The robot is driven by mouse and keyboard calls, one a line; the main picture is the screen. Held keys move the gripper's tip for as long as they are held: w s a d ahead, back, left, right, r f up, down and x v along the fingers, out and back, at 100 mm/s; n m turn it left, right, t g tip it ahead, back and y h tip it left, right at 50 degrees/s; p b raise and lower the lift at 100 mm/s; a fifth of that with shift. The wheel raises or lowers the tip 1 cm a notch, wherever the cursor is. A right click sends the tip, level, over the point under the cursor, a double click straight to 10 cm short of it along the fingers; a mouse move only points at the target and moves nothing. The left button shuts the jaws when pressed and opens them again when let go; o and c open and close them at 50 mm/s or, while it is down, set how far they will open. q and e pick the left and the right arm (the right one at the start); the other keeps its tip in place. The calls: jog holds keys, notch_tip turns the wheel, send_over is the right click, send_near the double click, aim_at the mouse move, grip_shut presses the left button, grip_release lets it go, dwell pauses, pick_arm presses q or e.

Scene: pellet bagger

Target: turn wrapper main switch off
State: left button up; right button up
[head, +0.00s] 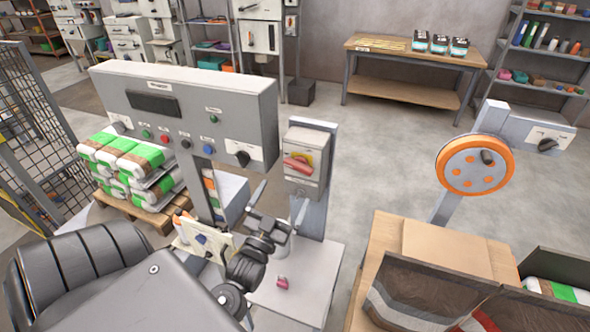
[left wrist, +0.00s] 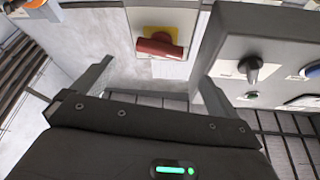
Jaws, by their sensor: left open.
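The main switch is a red rotary handle (head: 298,163) on a yellow plate, on the front of a grey box (head: 308,140) on a post. The handle lies roughly crosswise, slightly tilted. In the left wrist view the red handle (left wrist: 160,47) shows ahead, between and beyond the fingertips. My left gripper (head: 279,205) is open and empty, below and in front of the switch box, apart from the handle. Its two fingers also show in the left wrist view (left wrist: 152,78). My right gripper is not in view.
A wide control panel (head: 190,110) with buttons and a black knob (head: 242,158) stands close left of the switch box. A hand wheel with an orange rim (head: 475,165) stands at right, near an open carton (head: 430,290). Stacked bags (head: 125,155) sit on a pallet.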

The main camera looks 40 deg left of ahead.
aim_at(297, 170)
pick_arm(q)
jog(key=p+x, duration=0.2)
jog(key=x, duration=0.5)
jog(key=shift+w+r+p, duration=0.1)
jog(key=shift+w+p, duration=0.05)
jog(key=shift+p, duration=0.15)
jog(key=shift+w+a, duration=0.15)
jog(key=shift+w, duration=0.35)
jog(key=c, duration=1)
jog(key=shift+n+g+y, duration=0.3)
jog(key=shift+n+y, duration=0.9)
jog(key=shift+n, duration=0.9)
jog(key=o, duration=1)
